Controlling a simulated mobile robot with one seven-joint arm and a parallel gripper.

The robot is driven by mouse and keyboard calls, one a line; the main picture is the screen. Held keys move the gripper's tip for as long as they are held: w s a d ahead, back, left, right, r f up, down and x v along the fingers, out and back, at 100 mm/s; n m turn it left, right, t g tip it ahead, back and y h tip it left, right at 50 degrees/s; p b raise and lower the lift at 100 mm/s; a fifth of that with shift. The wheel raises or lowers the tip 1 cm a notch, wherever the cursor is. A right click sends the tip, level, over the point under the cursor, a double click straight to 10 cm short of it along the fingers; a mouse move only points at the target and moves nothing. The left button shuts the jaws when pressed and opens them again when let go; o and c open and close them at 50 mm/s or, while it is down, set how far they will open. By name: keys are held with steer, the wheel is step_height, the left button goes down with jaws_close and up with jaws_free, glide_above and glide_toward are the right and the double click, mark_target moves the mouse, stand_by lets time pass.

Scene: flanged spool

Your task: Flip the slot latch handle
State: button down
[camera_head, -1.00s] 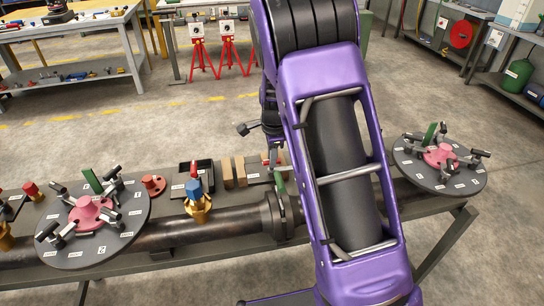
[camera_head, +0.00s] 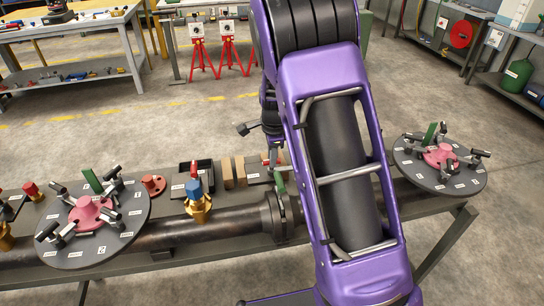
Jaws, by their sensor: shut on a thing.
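My gripper (camera_head: 276,163) shows small and partly hidden beside my purple arm, pointing down at the middle of the bench. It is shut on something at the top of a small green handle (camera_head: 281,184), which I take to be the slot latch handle. The green handle stands upright beside the pipe flange (camera_head: 274,214). The exact contact between fingers and handle is too small to make out. My arm hides what lies to the right of the handle.
A round dark plate (camera_head: 120,238) with a pink hub and several clamps is at the left, a similar plate (camera_head: 410,172) at the right. A brass fitting with a blue top (camera_head: 197,203), wooden blocks (camera_head: 234,172) and a black tray (camera_head: 184,170) lie left of my gripper.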

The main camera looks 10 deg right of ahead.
steer(key=shift+n+b, duration=0.3)
steer(key=shift+n, duration=0.9)
steer(key=c, duration=0.8)
jaws_free()
steer(key=shift+o, duration=0.2)
steer(key=s+r+p, duration=0.1)
steer(key=s+r, duration=0.2)
steer(key=r, duration=1.4)
steer(key=shift+s+d+p, duration=0.15)
steer(key=shift+d+p, duration=0.2)
steer(key=shift+p, duration=0.05)
